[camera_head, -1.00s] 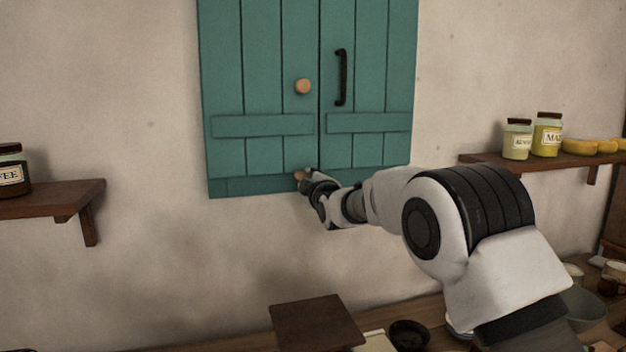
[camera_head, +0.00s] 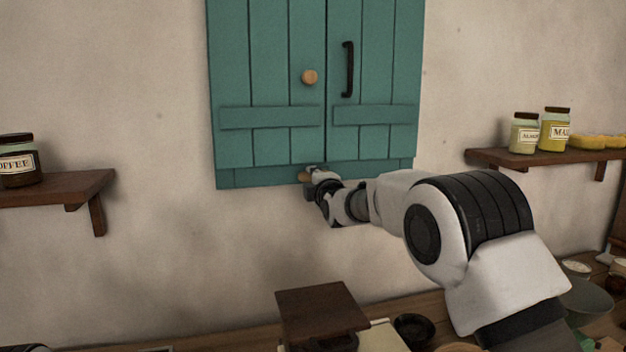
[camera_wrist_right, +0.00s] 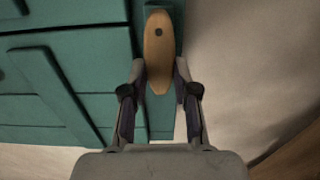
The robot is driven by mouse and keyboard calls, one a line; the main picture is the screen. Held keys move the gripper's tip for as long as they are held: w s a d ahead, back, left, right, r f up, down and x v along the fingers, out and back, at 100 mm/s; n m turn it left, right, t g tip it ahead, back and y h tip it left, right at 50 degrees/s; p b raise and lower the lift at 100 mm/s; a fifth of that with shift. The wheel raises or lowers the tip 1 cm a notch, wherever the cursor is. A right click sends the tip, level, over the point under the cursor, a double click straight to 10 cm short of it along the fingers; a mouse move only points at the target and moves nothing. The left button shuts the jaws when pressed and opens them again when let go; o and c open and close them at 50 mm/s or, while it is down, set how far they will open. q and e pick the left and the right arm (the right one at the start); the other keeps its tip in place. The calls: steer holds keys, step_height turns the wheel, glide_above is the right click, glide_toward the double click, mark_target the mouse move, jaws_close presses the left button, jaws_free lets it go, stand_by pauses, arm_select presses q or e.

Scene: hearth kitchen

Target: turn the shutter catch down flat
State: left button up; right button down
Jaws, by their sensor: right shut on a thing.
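The shutter catch (camera_head: 304,176) is a small tan wooden piece at the bottom rail of the teal shutters (camera_head: 270,137). In the right wrist view the catch (camera_wrist_right: 158,40) is a long oval with a dark pivot dot. Its long side runs along the teal rail there. My right gripper (camera_wrist_right: 160,76) is shut on the catch's near end, one finger on each side. In the head view the right gripper (camera_head: 313,182) covers part of the catch.
A round wooden knob (camera_head: 309,77) and a black handle (camera_head: 348,70) are on the shutters above. Shelves with jars stand on the left (camera_head: 60,188) and right (camera_head: 500,157). A counter with a brown board (camera_head: 320,312) and bowls lies below. The wall beneath the shutters is bare.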

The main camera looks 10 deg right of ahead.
steer(key=shift+d+r, duration=0.15)
steer(key=shift+r, duration=0.4)
steer(key=c, duration=1)
jaws_free()
steer(key=shift+o, duration=0.6)
steer(key=shift+w+d+f, duration=0.25)
steer(key=shift+w+f, duration=0.15)
steer(key=shift+f, duration=0.1)
steer(key=s, duration=1.2)
steer(key=shift+d, duration=0.2)
steer(key=shift+f, duration=0.1)
